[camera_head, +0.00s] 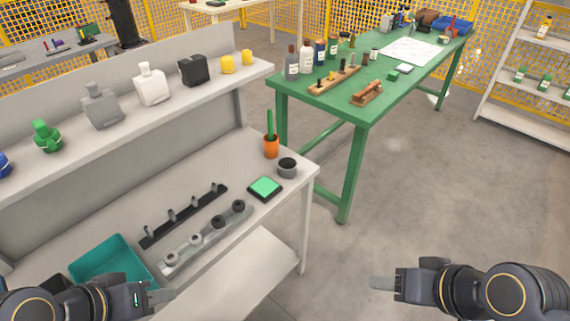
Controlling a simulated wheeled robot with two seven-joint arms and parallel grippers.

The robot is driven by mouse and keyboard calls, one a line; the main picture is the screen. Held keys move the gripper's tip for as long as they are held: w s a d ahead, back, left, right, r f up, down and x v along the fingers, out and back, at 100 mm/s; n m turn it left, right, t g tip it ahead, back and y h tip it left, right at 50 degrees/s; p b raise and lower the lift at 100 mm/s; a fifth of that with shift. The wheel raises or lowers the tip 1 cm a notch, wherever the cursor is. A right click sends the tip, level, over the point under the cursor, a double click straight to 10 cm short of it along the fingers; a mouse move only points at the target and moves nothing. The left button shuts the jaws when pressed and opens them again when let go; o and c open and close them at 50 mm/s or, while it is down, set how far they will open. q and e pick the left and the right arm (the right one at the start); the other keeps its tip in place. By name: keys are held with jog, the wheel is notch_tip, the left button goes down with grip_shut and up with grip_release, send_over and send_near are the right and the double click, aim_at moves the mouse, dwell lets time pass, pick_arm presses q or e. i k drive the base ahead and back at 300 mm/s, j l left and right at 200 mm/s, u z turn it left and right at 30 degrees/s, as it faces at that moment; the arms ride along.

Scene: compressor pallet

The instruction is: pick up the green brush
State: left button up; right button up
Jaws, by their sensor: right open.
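A green brush (270,122) stands upright in a small orange cup (271,148) near the right end of the grey workbench. Only its upper part shows; its lower end is hidden inside the cup. My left gripper (160,296) is low at the left, by the bench's front edge and the teal tray, well away from the brush. I cannot tell how far apart its fingers are. My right gripper (382,283) is open and empty over the floor at lower right, apart from the bench and brush.
A dark grey round pot (287,168) and a green-topped pad (265,188) sit close to the cup. A black peg rail (184,214), a grey rail (206,240) and a teal tray (113,263) lie further left. A shelf (130,128) with bottles overhangs the bench's back. A green table (345,112) stands behind.

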aim_at(270, 113)
jog(key=i+u, duration=0.15)
jog(key=u, duration=0.3)
jog(key=i+l+u, duration=0.1)
jog(key=u, duration=0.35)
jog(key=i+l+u, duration=0.1)
jog(key=u, duration=0.35)
jog(key=i+l, duration=0.05)
